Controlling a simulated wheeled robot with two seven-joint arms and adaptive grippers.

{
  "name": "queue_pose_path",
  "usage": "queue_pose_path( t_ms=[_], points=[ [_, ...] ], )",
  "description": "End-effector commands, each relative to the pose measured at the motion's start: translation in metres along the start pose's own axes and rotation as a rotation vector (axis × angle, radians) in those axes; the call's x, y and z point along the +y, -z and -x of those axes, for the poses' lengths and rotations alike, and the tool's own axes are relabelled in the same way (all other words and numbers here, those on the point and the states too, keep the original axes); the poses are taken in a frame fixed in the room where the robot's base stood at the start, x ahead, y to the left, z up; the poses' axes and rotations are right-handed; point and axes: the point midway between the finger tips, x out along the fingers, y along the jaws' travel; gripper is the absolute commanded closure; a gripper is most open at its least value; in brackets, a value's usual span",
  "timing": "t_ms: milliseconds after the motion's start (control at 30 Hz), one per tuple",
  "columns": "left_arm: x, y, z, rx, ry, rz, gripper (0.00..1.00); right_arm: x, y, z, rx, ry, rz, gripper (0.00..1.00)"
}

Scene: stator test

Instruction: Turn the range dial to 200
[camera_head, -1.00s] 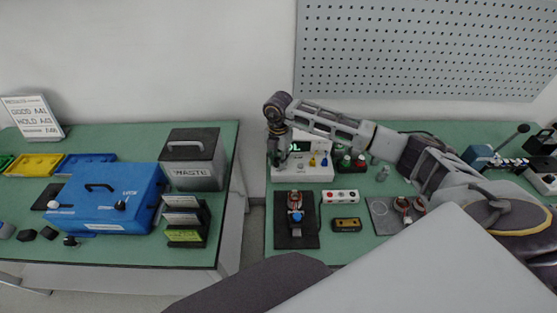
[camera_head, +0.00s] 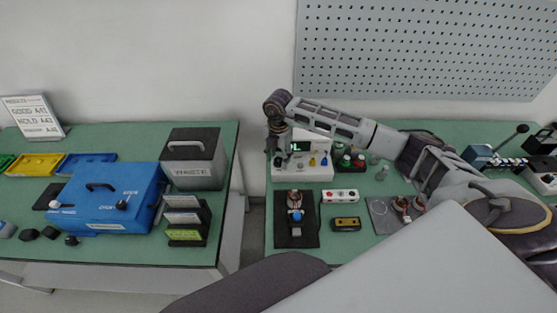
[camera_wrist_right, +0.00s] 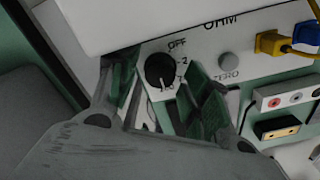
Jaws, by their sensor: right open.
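The white ohm meter (camera_head: 314,172) stands at the back left of the right table. Its green display (camera_head: 300,147) is partly covered by my arm. In the right wrist view the black range dial (camera_wrist_right: 160,71) sits on the meter's front, below the word OFF. Its white pointer mark faces down in the picture; the printing there is partly unreadable. My right gripper (camera_wrist_right: 160,82) is open, with one finger on each side of the dial in the picture. I cannot tell whether they touch it. In the head view the right gripper (camera_head: 279,158) is at the meter's left front. My left gripper is not in view.
A grey ZERO button (camera_wrist_right: 228,60) and a yellow plug (camera_wrist_right: 273,43) are right of the dial. A dark fixture (camera_head: 296,235), a white button strip (camera_head: 340,195) and a yellow-black block (camera_head: 346,224) lie before the meter. A blue box (camera_head: 108,200) stands on the left table.

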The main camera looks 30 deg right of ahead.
Motion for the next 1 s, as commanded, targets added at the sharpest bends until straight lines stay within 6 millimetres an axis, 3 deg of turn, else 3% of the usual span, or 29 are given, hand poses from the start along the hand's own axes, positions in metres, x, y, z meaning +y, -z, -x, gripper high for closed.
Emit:
queue_pose_path(
  t_ms=[500, 767, 1000],
  points=[
    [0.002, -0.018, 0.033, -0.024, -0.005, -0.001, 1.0, 0.0, 0.0, 0.049, -0.001, 0.0, 0.0, 0.52],
    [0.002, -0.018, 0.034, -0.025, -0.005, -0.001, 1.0, 0.0, 0.0, 0.053, 0.0, 0.0, 0.0, 0.52],
    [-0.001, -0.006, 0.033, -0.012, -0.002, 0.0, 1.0, 0.0, 0.0, 0.052, 0.0, 0.0, 0.0, 0.52]
  ],
)
